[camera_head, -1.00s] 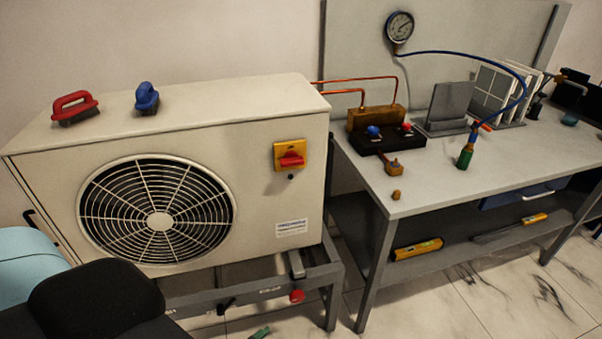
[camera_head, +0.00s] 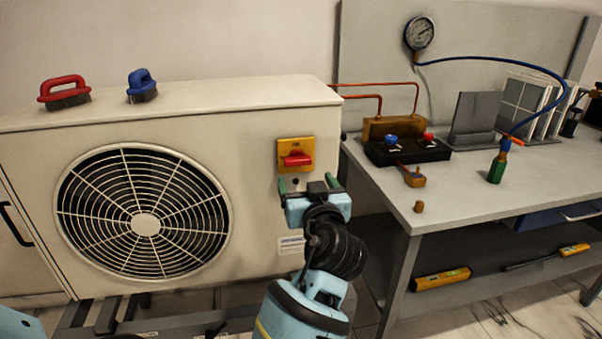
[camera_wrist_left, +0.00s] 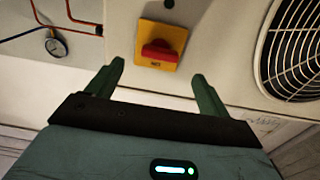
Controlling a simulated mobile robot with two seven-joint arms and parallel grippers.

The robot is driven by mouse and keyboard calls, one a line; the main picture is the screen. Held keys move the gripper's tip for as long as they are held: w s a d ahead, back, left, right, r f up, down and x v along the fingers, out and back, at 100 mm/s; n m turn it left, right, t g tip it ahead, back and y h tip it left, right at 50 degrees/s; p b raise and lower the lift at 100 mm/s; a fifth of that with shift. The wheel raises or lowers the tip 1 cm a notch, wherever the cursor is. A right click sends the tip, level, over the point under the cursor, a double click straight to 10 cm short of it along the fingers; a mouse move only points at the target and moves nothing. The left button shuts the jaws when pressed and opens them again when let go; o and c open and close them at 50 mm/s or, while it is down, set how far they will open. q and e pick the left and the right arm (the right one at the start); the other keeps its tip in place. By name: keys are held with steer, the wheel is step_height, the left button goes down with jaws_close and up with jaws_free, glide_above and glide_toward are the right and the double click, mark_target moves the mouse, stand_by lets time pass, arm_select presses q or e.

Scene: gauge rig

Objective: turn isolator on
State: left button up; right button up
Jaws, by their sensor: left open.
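The isolator is a yellow plate (camera_head: 295,148) with a red handle (camera_head: 297,159) on the front of the beige fan unit (camera_head: 240,100). The handle lies level across the plate. My left gripper (camera_head: 310,182) is open and empty just below the isolator in the head view. In the left wrist view the two green fingers (camera_wrist_left: 156,85) stand apart, with the yellow plate (camera_wrist_left: 164,38) and red handle (camera_wrist_left: 158,51) beyond and between them. The fingers do not appear to touch the handle. My right gripper is not in view.
A red brush (camera_head: 64,92) and a blue brush (camera_head: 142,86) lie on top of the unit. Space before the isolator is clear.

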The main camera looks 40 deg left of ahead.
mark_target(299, 163)
arm_select(q)
steer(key=x, duration=0.8)
steer(key=shift+r, duration=0.2)
steer(key=c, duration=1)
steer(key=shift+p, duration=0.35)
